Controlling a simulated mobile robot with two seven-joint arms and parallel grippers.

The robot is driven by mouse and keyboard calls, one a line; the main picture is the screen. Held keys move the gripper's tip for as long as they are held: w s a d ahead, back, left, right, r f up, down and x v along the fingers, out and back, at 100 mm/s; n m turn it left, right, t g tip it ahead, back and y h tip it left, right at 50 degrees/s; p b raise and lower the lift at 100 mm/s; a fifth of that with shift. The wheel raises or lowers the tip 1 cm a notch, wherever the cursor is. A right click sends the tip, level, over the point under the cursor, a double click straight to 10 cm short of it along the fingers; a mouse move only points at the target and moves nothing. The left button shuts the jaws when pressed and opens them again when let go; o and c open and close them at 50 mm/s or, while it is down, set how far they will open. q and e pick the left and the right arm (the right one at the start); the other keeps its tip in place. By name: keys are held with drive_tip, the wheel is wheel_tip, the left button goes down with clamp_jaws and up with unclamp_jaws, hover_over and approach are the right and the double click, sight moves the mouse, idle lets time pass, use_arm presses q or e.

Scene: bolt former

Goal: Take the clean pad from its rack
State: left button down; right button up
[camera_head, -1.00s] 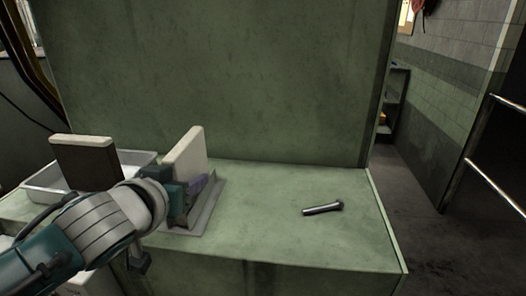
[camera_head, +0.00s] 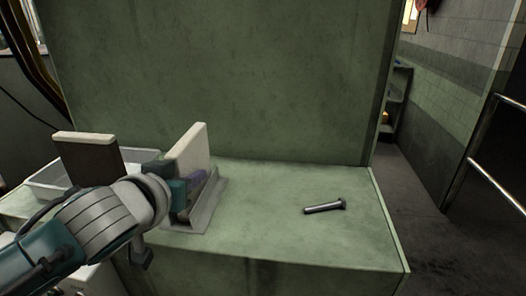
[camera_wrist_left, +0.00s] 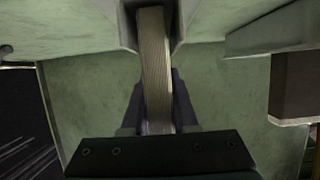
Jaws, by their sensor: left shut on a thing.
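The clean pad (camera_head: 190,148) is a pale, upright slab leaning a little to the right in its grey metal rack (camera_head: 207,214) on the green ledge. My left gripper (camera_head: 186,187) is shut on the pad's lower near part. In the left wrist view the pad (camera_wrist_left: 154,62) shows edge-on, running down between the fingers (camera_wrist_left: 157,115) of my gripper. The pad's lower end is hidden by the fingers, and I cannot tell whether it is clear of the rack's base. My right gripper is in neither view.
A second pad with a dark brown face (camera_head: 88,160) stands at the left by a pale tray (camera_head: 48,184). A metal bolt (camera_head: 324,207) lies on the ledge (camera_head: 290,235) to the right, with free room around it. A tall green wall (camera_head: 220,80) rises behind.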

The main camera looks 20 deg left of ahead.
sight(182, 143)
use_arm(q)
wheel_tip(182, 143, up, 6)
drive_tip(key=shift+r+p, duration=0.25)
drive_tip(key=shift+p, duration=0.5)
wheel_tip(182, 143, up, 13)
drive_tip(key=s+d+r+m+g+h, duration=0.25)
drive_tip(key=s+d+m+h, duration=0.25)
drive_tip(key=s+m+h, duration=0.25)
drive_tip(key=s+d+r+m+g+h, duration=0.2)
drive_tip(key=s+d+r+m+h, duration=0.2)
drive_tip(key=s+d+m+h, duration=0.3)
wheel_tip(182, 143, up, 15)
drive_tip(key=s+p, duration=0.1)
drive_tip(key=p, duration=1.8)
drive_tip(key=shift+s+a+n+g, duration=0.25)
drive_tip(key=shift+a+n+g, duration=0.05)
drive_tip(key=shift+n+g, duration=0.15)
